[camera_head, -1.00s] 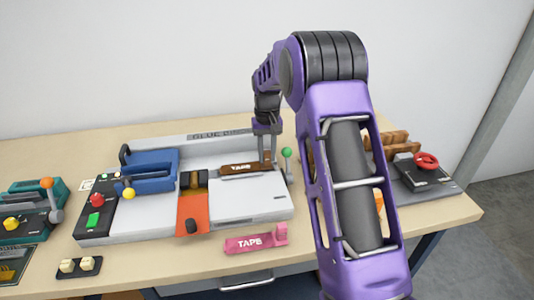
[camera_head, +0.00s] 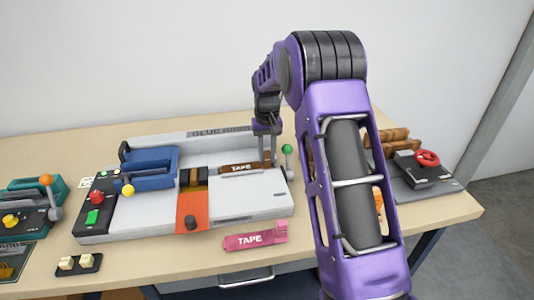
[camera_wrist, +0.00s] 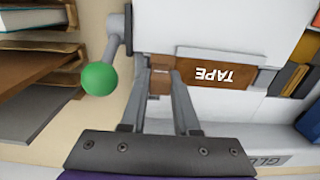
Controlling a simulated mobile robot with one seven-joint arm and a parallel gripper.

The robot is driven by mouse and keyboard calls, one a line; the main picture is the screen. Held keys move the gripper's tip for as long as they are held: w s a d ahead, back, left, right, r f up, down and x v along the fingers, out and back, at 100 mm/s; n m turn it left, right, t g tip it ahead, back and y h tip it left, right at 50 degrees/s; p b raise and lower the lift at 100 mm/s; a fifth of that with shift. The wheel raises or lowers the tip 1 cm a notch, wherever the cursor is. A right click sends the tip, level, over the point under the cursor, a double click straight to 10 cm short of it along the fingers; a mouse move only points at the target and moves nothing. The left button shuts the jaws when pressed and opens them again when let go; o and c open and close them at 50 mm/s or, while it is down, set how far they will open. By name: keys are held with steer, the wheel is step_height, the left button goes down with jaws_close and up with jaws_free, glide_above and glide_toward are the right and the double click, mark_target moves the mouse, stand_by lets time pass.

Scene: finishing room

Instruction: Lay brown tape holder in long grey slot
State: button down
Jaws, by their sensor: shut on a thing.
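The brown tape holder (camera_head: 240,168), marked TAPE, lies along the back of the white machine bed (camera_head: 258,195), at its right part. It also shows in the wrist view (camera_wrist: 215,70). My gripper (camera_head: 268,160) is shut on its right end; in the wrist view the two fingers (camera_wrist: 160,80) stand on either side of the brown end block. The long grey slot is hidden under or behind the holder, and I cannot tell whether the holder is fully seated in it.
A pink tape holder (camera_head: 256,236) lies on the table in front of the machine. A blue clamp (camera_head: 150,172), an orange strip (camera_head: 193,211) and a green-knobbed lever (camera_head: 287,150) stand around the bed. A black device with a red wheel (camera_head: 427,158) is at right.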

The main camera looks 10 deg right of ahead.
steer(key=c, duration=0.9)
jaws_free()
steer(key=shift+r+p, duration=2.15)
steer(key=shift+r, duration=3.35)
steer(key=shift+r, duration=0.1)
